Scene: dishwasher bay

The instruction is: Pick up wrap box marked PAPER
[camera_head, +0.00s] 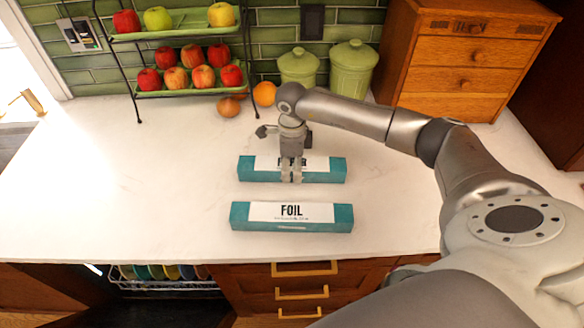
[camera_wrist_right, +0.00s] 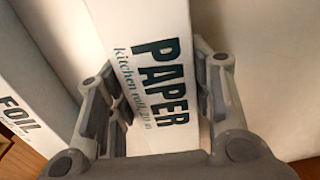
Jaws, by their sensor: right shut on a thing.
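The wrap box marked PAPER (camera_head: 325,170) is a long teal box with a white label, lying on the white counter in the head view. My right gripper (camera_head: 291,175) reaches down over its middle and is shut on it, covering most of its label. In the right wrist view the box (camera_wrist_right: 150,60) shows its PAPER lettering between the two fingers of my right gripper (camera_wrist_right: 155,110). I cannot tell whether the box is lifted off the counter. The similar box marked FOIL (camera_head: 291,217) lies in front of it, apart from it. My left gripper is not in view.
A two-tier rack (camera_head: 190,93) of apples stands at the back left, with an orange (camera_head: 264,94) and onions beside it. Two green canisters (camera_head: 352,68) and a wooden drawer box (camera_head: 460,60) stand at the back. The counter's left part is clear. An open dishwasher (camera_head: 165,283) is below.

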